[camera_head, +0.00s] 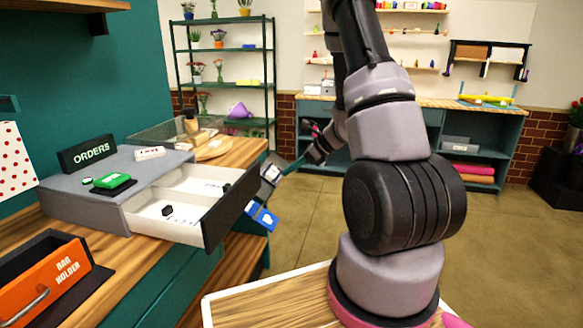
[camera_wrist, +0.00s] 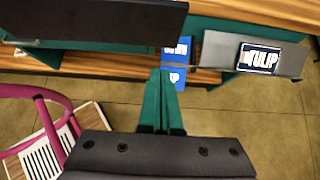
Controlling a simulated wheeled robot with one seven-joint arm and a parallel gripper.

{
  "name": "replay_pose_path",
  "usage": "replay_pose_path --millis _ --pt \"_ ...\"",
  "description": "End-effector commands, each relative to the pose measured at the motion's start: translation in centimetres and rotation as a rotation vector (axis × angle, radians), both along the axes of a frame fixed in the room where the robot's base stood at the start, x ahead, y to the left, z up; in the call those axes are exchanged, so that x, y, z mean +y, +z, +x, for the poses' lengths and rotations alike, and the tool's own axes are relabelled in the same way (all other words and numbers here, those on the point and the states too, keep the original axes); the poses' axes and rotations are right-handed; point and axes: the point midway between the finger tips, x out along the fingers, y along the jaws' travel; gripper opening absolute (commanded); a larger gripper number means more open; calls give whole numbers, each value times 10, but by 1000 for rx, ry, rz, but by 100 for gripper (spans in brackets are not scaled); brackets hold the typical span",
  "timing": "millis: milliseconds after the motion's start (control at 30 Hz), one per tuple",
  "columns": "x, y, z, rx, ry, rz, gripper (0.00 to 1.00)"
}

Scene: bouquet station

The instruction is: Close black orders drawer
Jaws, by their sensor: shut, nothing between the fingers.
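The orders drawer (camera_head: 172,216) is pulled out of a grey cabinet (camera_head: 78,208), with white inner trays and a black front panel (camera_head: 230,207). A black ORDERS sign (camera_head: 88,153) stands on the cabinet. The black panel also shows at the upper left of the wrist view (camera_wrist: 95,22). My gripper (camera_head: 288,170) is out in front of the drawer, to the right of its black panel in the head view. Its teal fingers (camera_wrist: 160,73) are together and empty. The fingertips look apart from the panel, though the exact gap is hard to tell.
A grey TULIP plate (camera_wrist: 222,52) and blue labels (camera_head: 262,216) stick out from the counter edge near my fingers. An orange bag holder (camera_head: 45,288) stands on the counter at the lower left. A pink-framed chair-like object (camera_wrist: 62,125) is at the wrist view's left. Open floor (camera_head: 300,218) lies right of the counter.

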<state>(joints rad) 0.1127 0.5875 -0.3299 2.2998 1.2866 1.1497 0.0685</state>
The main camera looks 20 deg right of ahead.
Motion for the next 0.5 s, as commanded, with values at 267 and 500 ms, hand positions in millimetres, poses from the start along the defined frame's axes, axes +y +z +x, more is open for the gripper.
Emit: replay_pose_path --millis 267,500 --pt "38 -42 25 3 5 -1 0" --pt "63 -39 45 -1 4 -1 0"
